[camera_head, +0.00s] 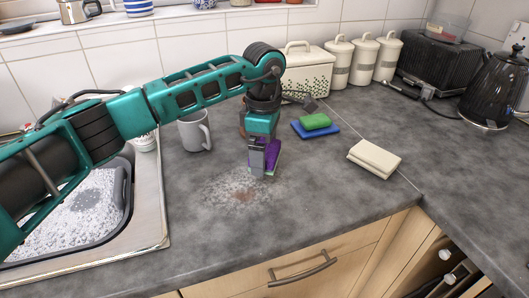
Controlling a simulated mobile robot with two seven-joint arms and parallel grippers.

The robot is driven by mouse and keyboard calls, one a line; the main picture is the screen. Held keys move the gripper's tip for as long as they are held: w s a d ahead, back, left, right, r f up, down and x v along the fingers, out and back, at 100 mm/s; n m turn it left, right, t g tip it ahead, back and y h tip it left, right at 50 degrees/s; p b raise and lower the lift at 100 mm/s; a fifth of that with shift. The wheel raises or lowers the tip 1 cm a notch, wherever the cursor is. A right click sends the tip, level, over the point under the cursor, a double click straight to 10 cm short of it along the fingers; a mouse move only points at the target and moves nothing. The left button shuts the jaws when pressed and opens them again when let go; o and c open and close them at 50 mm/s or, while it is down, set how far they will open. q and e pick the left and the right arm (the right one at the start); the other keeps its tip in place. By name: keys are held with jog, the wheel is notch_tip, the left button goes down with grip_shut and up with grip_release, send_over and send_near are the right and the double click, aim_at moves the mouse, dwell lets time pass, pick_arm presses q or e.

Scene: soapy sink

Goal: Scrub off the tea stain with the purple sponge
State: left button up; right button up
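The purple sponge (273,154) is upright in my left gripper (262,165), partly hidden behind its fingers. The gripper points down and is shut on the sponge, low over the back right edge of a foamy patch (222,190) on the grey worktop. I cannot tell whether the sponge touches the worktop. The reddish-brown tea stain (243,196) shows within the white foam, just in front and to the left of the gripper. My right gripper is not in view.
A grey mug (194,131) stands behind the foam. A green sponge (315,121) lies on a blue one (315,131); cream sponges (374,158) lie right. The soapy sink (75,220) is left. A bread bin (308,72), canisters and kettle (495,87) stand behind. The front worktop is clear.

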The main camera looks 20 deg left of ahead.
pick_arm(q)
jog(key=shift+r+p, duration=1.1)
jog(key=shift+r, duration=1.05)
